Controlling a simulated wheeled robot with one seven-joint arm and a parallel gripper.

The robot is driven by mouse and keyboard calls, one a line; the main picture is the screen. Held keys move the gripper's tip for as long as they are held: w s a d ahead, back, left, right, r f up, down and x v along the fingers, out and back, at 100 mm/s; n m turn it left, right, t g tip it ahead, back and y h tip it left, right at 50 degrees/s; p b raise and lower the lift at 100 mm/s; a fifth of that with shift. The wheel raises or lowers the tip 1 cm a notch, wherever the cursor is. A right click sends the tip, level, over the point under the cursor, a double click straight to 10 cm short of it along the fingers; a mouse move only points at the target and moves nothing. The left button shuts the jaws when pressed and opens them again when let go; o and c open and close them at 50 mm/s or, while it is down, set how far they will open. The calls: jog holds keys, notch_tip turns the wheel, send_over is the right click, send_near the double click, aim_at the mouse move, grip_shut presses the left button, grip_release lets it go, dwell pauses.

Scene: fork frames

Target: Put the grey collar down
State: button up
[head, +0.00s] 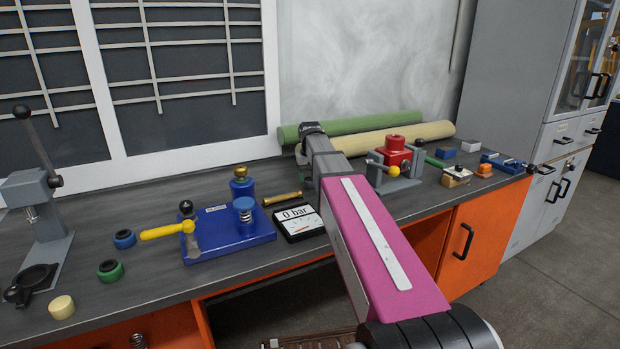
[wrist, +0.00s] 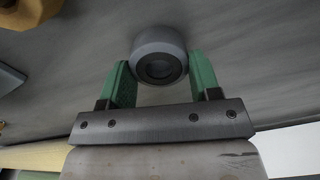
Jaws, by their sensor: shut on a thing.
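The grey collar (wrist: 160,45) is a short, thick ring with a dark hole facing the camera in the wrist view. My gripper (wrist: 161,76) has two green fingers, one on each side of the collar, and is shut on it near the fingertips. The grey bench top (wrist: 260,60) fills the background behind it. I cannot tell whether the collar touches the bench or hangs above it.
A blue fixture (head: 228,238) with a yellow lever and a gauge reading 0 bar (head: 299,222) stand left of my arm. A red block in a grey vise (head: 397,155) stands to its right. Green and cream rolls (head: 375,138) lie along the wall.

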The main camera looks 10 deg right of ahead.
jog(key=shift+f, duration=0.15)
jog(key=o, duration=1.1)
